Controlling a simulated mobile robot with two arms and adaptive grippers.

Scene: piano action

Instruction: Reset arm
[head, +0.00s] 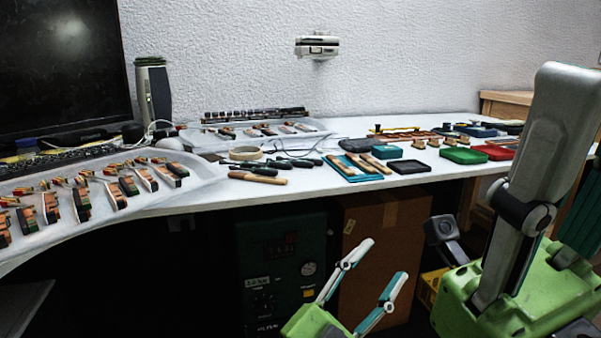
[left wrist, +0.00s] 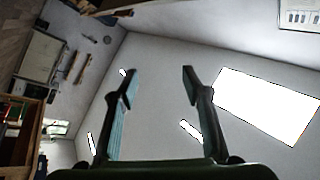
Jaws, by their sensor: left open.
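My left gripper (head: 383,260) is at the bottom middle of the head view, in front of the workbench and below its top. Its two fingers are spread apart and point up, with nothing between them. In the left wrist view the same gripper (left wrist: 158,77) is open and empty, with white wall or ceiling and bright panels behind it. My right gripper does not show in the head view.
The white bench (head: 215,201) carries piano action parts (head: 130,184), hand tools (head: 265,170), a teal tray (head: 342,170) and a red tray (head: 494,152). Beneath stand a dark machine (head: 280,255) and a cardboard box (head: 385,225). Open space surrounds my left fingers.

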